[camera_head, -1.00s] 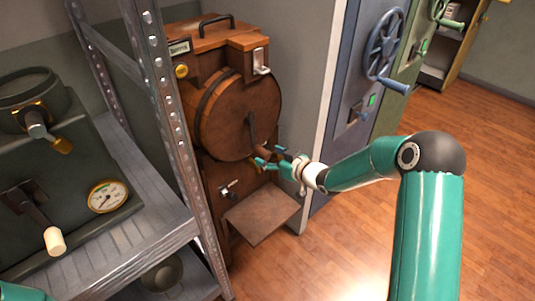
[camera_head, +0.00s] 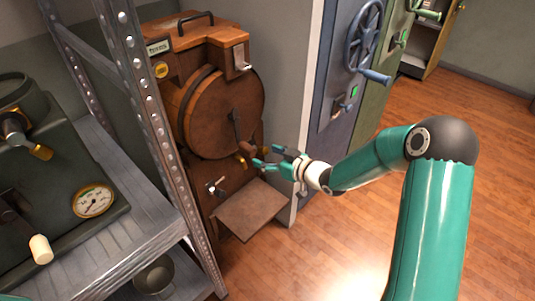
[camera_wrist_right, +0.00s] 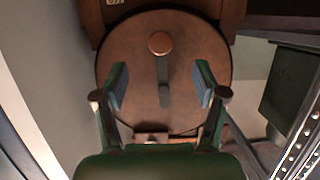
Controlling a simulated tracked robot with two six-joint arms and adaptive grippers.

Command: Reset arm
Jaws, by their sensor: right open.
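My right gripper (camera_head: 272,163) is open in front of the brown machine (camera_head: 222,110) with a round drum door. In the right wrist view its two fingers (camera_wrist_right: 160,88) stand apart with nothing between them. In the head view the crank handle (camera_head: 247,148) is just left of the fingertips. I cannot tell whether they touch.
A grey metal shelf (camera_head: 130,245) stands at left with a dark machine, a gauge (camera_head: 93,201) and a bowl (camera_head: 154,276) below. A brown tray (camera_head: 250,209) juts from the machine. A blue cabinet with a handwheel (camera_head: 364,35) stands behind my right arm. Wooden floor at right is clear.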

